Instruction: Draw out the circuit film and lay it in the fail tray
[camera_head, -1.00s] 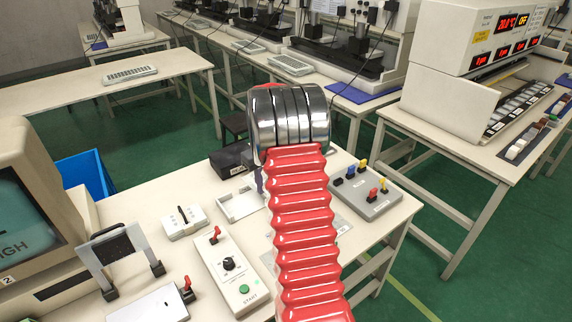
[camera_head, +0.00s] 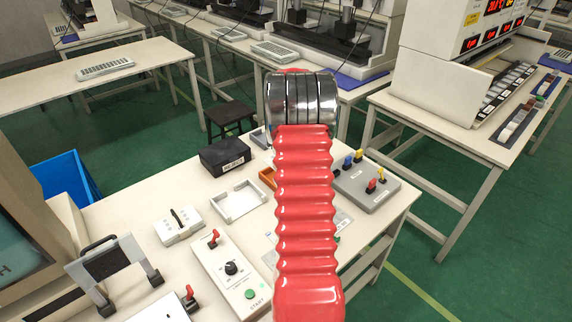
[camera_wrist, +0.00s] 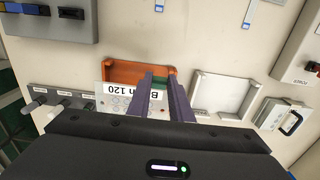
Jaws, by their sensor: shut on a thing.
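My gripper (camera_wrist: 152,98) shows in the wrist view as two purple fingers close together. It is shut on the circuit film (camera_wrist: 114,102), a pale sheet with rows of small circles and a "120" label partly covered by a finger. The orange tray (camera_wrist: 108,72) lies just beyond the fingertips, the film overlapping its near side in this view. Something green shows between the fingers; I cannot tell what it is. In the head view my red arm hides the gripper and film, and only a corner of the orange tray (camera_head: 266,177) shows. I cannot read which tray is marked fail.
A white tray (camera_head: 236,213) is empty, left of the orange one in the head view. Around them are a black box (camera_head: 224,157), a white handled box (camera_head: 178,226), a START panel (camera_head: 229,270) with a red lever, and a grey lever box (camera_head: 366,188).

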